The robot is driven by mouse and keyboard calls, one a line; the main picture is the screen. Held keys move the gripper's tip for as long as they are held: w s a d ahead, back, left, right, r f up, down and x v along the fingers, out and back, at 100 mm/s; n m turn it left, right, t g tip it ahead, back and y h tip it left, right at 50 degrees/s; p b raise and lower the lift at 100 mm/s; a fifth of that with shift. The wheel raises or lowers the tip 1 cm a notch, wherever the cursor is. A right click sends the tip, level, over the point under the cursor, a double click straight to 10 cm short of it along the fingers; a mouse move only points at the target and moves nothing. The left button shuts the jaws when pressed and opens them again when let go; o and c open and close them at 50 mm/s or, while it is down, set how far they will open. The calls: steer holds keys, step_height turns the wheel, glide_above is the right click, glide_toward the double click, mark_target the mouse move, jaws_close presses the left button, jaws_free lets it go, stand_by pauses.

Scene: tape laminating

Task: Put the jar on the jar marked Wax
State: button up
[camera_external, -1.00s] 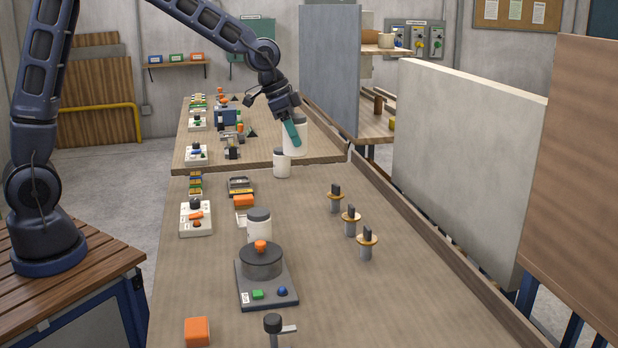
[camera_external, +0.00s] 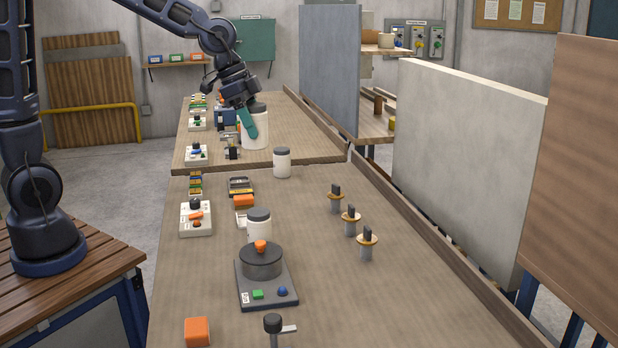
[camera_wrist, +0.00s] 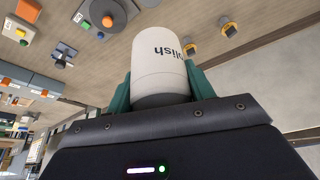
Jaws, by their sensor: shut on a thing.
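My gripper (camera_external: 249,122) is shut on a white jar with a dark lid (camera_external: 257,133). In the wrist view the held jar (camera_wrist: 163,60) sits between the green fingers (camera_wrist: 160,92), and its upside-down lettering ends in "lish". In the external view it appears upright over the far bench part. A smaller white jar with a grey lid (camera_external: 282,163) stands on the near bench by the joint, below and right of the held jar. Another white jar with a dark lid (camera_external: 259,224) stands behind the round-topped device. I cannot read a Wax mark on either standing jar.
The device with an orange knob (camera_external: 261,262) stands in front of the nearer jar. Several posts with wooden discs (camera_external: 351,215) stand to the right. A white control box (camera_external: 196,218) is at the left edge. The bench (camera_external: 310,235) is clear between these things.

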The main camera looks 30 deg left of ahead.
step_height(320, 180, down, 16)
steer(key=shift+f, duration=0.15)
stand_by(0.4)
steer(key=o, duration=1.1)
steer(key=shift+f, duration=0.1)
steer(key=v, duration=1.2)
steer(key=a+r+n+t+y, duration=0.1)
steer(key=a+r+n, duration=0.25)
steer(key=a, duration=0.75)
steer(key=a+r+n+t+y, duration=0.1)
steer(key=a+r+n, duration=0.25)
steer(key=a, duration=0.75)
steer(key=s+a+r+n, duration=0.1)
steer(key=s+a+n, duration=0.1)
steer(key=a, duration=0.4)
steer(key=s+a+r+n+y, duration=0.1)
steer(key=s+a+n, duration=0.1)
steer(key=s+a, duration=0.2)
steer(key=s+a+r+n+y, duration=0.1)
steer(key=s+a+n, duration=0.1)
steer(key=a, duration=0.5)
steer(key=shift+s+a+r+t, duration=0.15)
steer(key=shift+s+a+t, duration=0.25)
steer(key=shift+s, duration=0.25)
